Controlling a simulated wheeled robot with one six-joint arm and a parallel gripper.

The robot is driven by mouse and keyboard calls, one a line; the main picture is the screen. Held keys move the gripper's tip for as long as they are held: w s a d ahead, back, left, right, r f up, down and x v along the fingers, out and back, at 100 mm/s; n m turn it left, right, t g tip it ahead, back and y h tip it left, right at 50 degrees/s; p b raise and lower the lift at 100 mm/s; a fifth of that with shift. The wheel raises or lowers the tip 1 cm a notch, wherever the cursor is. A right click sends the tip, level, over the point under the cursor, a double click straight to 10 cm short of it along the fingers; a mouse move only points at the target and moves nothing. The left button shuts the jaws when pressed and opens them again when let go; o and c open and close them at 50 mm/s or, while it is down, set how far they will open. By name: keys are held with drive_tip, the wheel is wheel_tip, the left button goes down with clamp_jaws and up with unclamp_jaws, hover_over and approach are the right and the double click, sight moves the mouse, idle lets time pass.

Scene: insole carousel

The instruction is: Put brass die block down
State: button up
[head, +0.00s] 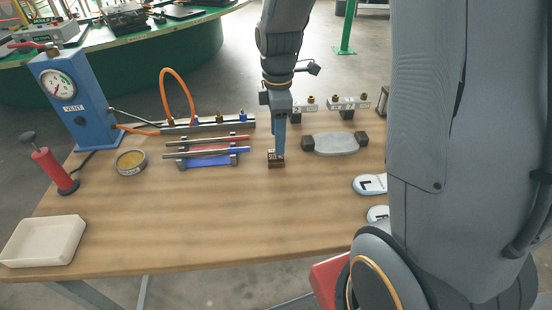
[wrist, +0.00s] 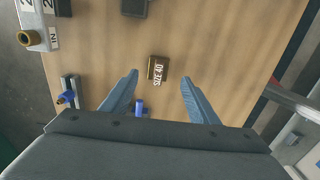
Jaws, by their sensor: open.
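The brass die block (head: 276,160), small and dark brown in the head view, rests on the wooden table near its middle. In the wrist view the die block (wrist: 154,65) shows a brass edge and a white "SIZE 40" label. My gripper (head: 280,153) points down at the block, its lower end overlapping the block in the head view. In the wrist view my gripper (wrist: 160,79) has its two blue fingers spread wide. The block appears ahead of and between the fingertips, with clear gaps on both sides. I cannot tell the exact height of the fingertips above the table.
Red and blue bars on a rack (head: 207,150) lie just left of the block. A grey pad with dark end blocks (head: 336,144) lies to the right. A valve manifold (head: 215,124) stands behind. White insoles (head: 370,184) lie at right. The front table (head: 200,220) is clear.

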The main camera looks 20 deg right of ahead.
drive_tip(key=shift+w+a+f+p, duration=0.15)
drive_tip(key=shift+f+p, duration=0.3)
drive_tip(key=shift+f, duration=1.2)
drive_tip(key=shift+a+f+p, duration=0.1)
drive_tip(key=shift+f+p, duration=0.35)
drive_tip(key=shift+f, duration=1.2)
drive_tip(key=c, duration=1.3)
clamp_jaws()
drive_tip(key=shift+r, duration=0.15)
